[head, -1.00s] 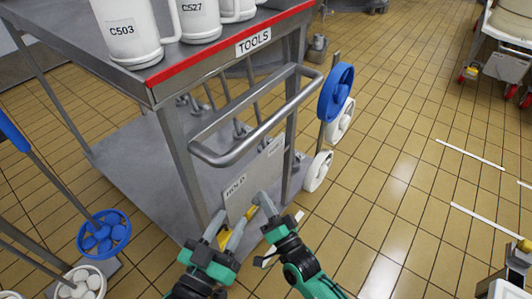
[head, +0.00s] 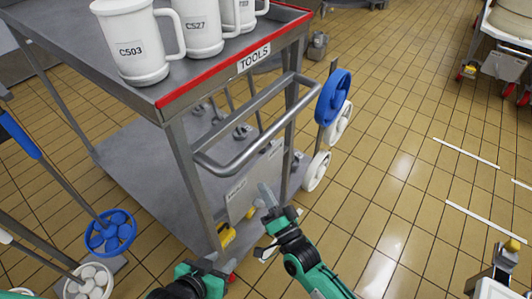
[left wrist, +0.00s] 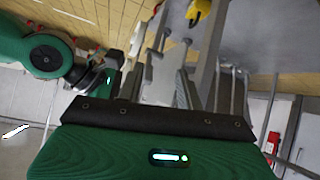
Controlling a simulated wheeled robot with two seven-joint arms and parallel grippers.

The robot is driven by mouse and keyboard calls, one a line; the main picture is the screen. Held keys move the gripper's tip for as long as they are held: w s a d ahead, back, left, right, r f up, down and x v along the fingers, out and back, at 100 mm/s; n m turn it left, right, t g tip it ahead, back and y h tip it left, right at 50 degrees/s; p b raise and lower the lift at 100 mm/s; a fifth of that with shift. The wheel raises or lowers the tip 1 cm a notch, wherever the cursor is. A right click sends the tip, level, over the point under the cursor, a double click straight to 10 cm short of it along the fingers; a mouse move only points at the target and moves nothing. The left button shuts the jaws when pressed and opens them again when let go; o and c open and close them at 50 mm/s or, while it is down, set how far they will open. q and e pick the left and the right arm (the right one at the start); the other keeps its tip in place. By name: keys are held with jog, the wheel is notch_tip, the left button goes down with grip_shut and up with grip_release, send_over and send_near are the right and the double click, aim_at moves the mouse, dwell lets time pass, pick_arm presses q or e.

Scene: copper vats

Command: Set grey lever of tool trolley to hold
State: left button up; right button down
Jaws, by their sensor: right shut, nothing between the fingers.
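The tool trolley (head: 172,105) stands at left centre in the head view, its red front edge marked TOOLS. Below its bar handle (head: 255,143) is a grey plate (head: 240,197) with two labels, one at each end. I cannot clearly make out the grey lever; it may be hidden by my grippers. My right gripper (head: 266,193) is shut and empty, its tips in front of the plate's right part. My left gripper (head: 212,262) is low, below the plate's left end. In the left wrist view, its fingers (left wrist: 167,84) are apart with nothing between them.
A yellow part (head: 226,237) sits low near the plate's left end. White mugs (head: 132,45) stand on the trolley top. Brush-like tools (head: 110,234) stand at left. The tiled floor at right is mostly clear.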

pick_arm(q)
jog(key=s+a+r+g+y+p, duration=0.25)
jog(key=s+a+g+p, duration=0.2)
jog(key=a, duration=0.35)
notch_tip(320, 180, down, 18)
jog(key=s+g+y+p, duration=0.1)
jog(key=g+p, duration=0.2)
jog(key=p, duration=0.4)
jog(key=shift+n, duration=0.4)
jog(key=shift+s+f, duration=0.1)
jog(key=shift+f, duration=0.05)
